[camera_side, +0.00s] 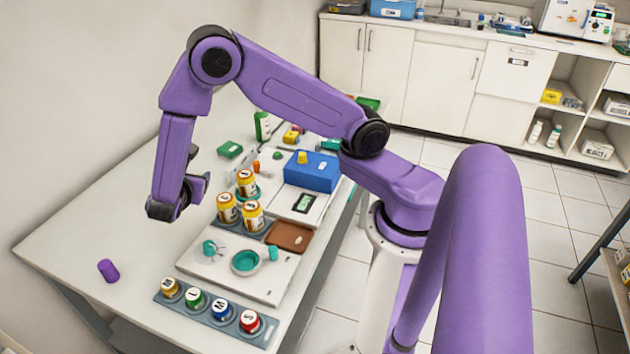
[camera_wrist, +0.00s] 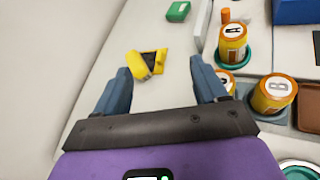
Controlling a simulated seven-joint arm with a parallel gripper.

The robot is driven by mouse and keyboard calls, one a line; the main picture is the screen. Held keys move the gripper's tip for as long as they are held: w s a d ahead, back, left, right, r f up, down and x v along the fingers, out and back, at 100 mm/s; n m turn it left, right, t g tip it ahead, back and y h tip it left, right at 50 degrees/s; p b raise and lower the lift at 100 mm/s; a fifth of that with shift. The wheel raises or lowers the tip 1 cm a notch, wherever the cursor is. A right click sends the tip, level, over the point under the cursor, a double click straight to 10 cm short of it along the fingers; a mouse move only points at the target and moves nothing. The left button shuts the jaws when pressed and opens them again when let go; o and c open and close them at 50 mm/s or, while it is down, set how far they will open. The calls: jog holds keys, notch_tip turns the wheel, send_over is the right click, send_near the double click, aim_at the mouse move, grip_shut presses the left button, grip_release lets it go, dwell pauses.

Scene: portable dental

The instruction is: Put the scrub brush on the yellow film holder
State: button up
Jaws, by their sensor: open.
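In the wrist view a yellow rounded block (camera_wrist: 138,65), apparently the scrub brush, lies at a tilt against or partly over the left side of a dark square with yellow edges (camera_wrist: 161,59), apparently the yellow film holder. I cannot tell how far the block rests on it. My gripper (camera_wrist: 161,68) is open, with its two blue fingers apart to either side of this pair and nothing visibly held. In the side view my gripper (camera_side: 200,182) is above the table's left part, and the arm seems to hide both yellow things.
Labelled yellow jars (camera_side: 227,208) stand right of my gripper, near a blue box (camera_side: 312,172). A green box (camera_side: 230,150) lies farther back. A purple cylinder (camera_side: 108,270) and a rack of coloured-lid jars (camera_side: 220,317) are at the front. The table's left is mostly clear.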

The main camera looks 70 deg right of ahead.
jog(key=s+r+m+g+y, duration=0.2)
jog(key=s+r+y, duration=0.1)
jog(key=s, duration=0.7)
jog(key=s+a+r+m+g+y, duration=0.1)
jog(key=s+y, duration=0.4)
jog(key=s, duration=0.6)
jog(key=s+a+r+m+g+y, duration=0.1)
jog(key=s+r+m+g+y, duration=0.2)
jog(key=s, duration=0.7)
notch_tip(320, 180, up, 3)
jog(key=shift+s+a+f+m+g+y, duration=0.1)
jog(key=shift+s+a+m+g+y, duration=0.3)
jog(key=shift+m, duration=0.6)
